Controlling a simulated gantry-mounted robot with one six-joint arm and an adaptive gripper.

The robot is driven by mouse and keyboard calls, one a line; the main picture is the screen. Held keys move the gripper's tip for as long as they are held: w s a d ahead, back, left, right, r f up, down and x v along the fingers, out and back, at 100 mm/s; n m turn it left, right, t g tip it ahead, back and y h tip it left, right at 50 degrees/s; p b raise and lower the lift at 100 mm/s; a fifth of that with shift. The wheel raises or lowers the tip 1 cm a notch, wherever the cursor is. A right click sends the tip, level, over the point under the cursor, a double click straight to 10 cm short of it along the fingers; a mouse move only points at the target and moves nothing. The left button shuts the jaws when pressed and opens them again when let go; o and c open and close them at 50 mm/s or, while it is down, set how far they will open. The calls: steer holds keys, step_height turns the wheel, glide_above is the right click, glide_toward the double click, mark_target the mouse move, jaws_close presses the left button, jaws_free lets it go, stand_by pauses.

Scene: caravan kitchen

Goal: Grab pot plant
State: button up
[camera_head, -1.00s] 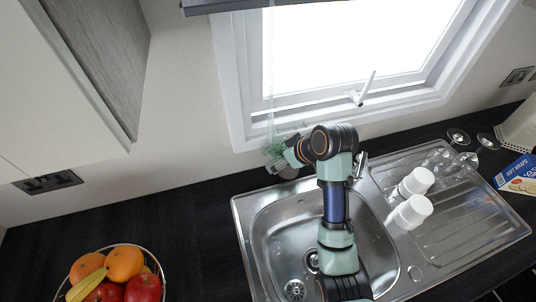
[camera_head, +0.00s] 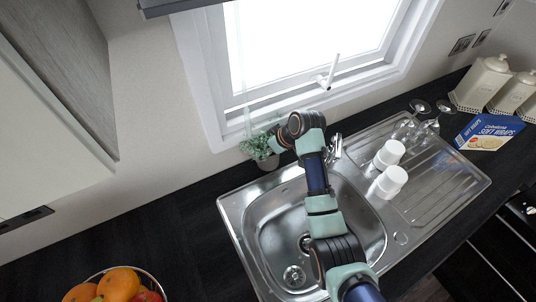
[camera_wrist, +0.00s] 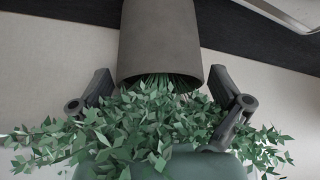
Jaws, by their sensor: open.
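The pot plant has green leaves (camera_head: 254,143) above a grey pot (camera_head: 268,162). It stands on the dark counter beside the sink's back left corner, below the window. In the wrist view the pot (camera_wrist: 160,42) appears upside down, rim down, with the leaves (camera_wrist: 150,130) below it. My gripper (camera_wrist: 160,84) is open, with one finger on each side of the plant near the pot's rim. I see a gap between each finger and the pot. Leaves partly cover the fingers. In the head view my arm's end hides part of the plant's right side.
The steel sink (camera_head: 232,212) and tap (camera_head: 336,146) are to the right of the plant. White cups (camera_head: 390,153) stand on the drainer. The window (camera_head: 300,60) and wall are close behind the plant. A fruit bowl (camera_head: 158,284) is at front left.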

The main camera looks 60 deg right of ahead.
steer(key=c, duration=1.5)
steer(key=s+a+r, duration=0.2)
steer(key=s, duration=0.1)
steer(key=s+a+r+p, duration=0.1)
steer(key=s+a+r, duration=0.2)
steer(key=s, duration=0.1)
steer(key=s+a+r, duration=0.3)
steer(key=s, duration=0.1)
steer(key=shift+s+a+p, duration=0.1)
steer(key=shift+a+p, duration=0.1)
steer(key=shift+p, duration=0.2)
